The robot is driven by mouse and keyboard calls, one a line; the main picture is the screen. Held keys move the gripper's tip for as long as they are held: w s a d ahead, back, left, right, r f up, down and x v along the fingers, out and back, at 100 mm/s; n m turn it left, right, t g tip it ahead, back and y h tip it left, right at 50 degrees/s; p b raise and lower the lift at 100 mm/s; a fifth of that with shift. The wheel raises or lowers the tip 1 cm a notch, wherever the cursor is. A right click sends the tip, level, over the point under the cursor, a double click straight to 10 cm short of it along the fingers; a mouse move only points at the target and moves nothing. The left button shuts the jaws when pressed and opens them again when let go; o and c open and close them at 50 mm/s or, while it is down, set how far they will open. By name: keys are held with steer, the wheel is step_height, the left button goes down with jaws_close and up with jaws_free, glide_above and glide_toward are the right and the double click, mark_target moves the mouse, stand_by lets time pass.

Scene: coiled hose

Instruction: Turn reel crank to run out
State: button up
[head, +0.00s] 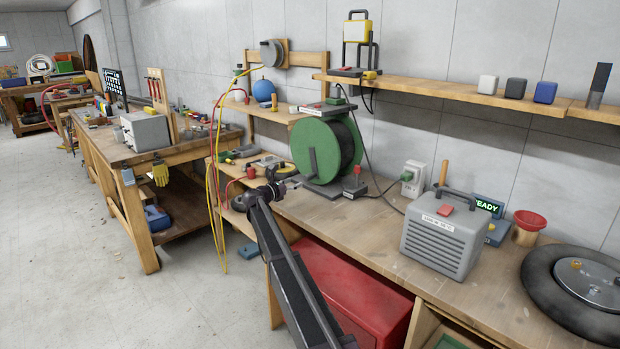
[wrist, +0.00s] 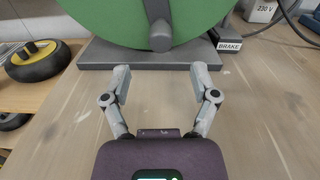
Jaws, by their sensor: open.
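A green reel (head: 318,150) wound with dark hose or cable stands on a grey base on the workbench. It also fills the top of the wrist view (wrist: 110,18). Its grey crank (wrist: 160,36) hangs down over the green face in the wrist view, and shows as a dark bar (head: 313,163) in the head view. My gripper (wrist: 160,70) is open and empty, its two fingers spread below and in front of the crank, apart from it. In the head view my gripper (head: 275,186) is small and dark, left of the reel's base.
A box labelled BRAKE (wrist: 230,44) stands right of the reel base. A black and yellow wheel-like item (wrist: 34,60) lies left. A grey heater-like box (head: 442,238) and a tyre (head: 545,285) stand farther right. Yellow and red hoses (head: 213,170) hang left. The bench before the reel is clear.

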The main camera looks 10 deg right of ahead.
mark_target(305, 178)
steer(key=x, duration=0.9)
steer(key=shift+c, duration=0.2)
jaws_close()
